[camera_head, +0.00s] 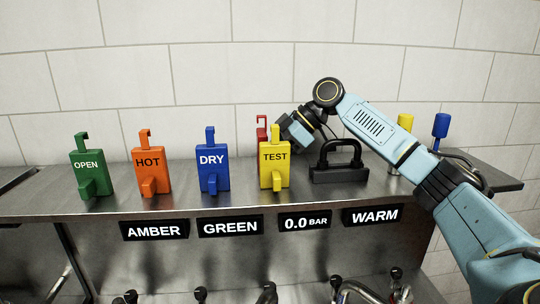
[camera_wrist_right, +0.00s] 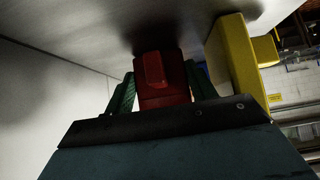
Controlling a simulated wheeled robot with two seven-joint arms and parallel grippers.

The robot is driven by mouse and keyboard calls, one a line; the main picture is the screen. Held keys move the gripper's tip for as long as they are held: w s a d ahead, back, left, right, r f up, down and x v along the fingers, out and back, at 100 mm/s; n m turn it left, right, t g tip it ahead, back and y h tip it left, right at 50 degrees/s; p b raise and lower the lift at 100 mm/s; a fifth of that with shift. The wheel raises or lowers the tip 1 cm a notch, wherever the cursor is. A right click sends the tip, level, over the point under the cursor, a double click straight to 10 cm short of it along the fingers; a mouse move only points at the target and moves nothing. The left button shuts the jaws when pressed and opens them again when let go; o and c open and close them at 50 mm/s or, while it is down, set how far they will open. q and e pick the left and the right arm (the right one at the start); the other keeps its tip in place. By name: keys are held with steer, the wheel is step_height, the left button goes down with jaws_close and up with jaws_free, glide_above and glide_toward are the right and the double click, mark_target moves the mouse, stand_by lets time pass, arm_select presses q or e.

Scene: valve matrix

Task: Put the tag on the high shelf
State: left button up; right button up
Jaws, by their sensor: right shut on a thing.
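A red tag (camera_head: 262,124) stands behind the yellow TEST tag (camera_head: 274,166) on the metal shelf (camera_head: 130,202), which mostly hides it in the head view. My right gripper (camera_head: 284,130) reaches in behind the yellow tag from the right. In the right wrist view its green fingers (camera_wrist_right: 160,90) are shut on the red tag (camera_wrist_right: 164,68), one on each side. The red tag is close to the grey surface; I cannot tell whether it touches it. The yellow tag (camera_wrist_right: 235,65) is close beside it there. My left gripper is not in view.
Green OPEN (camera_head: 89,172), orange HOT (camera_head: 150,172) and blue DRY (camera_head: 212,170) tags stand in a row to the left. A black handled block (camera_head: 340,174) sits under my right arm. Yellow (camera_head: 404,122) and blue (camera_head: 440,127) topped posts stand at right. A tiled wall is behind.

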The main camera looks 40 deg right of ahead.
steer(key=o, duration=1.2)
steer(key=shift+f, duration=0.1)
steer(key=b+v, duration=0.1)
steer(key=v, duration=1.1)
steer(key=shift+d, duration=0.1)
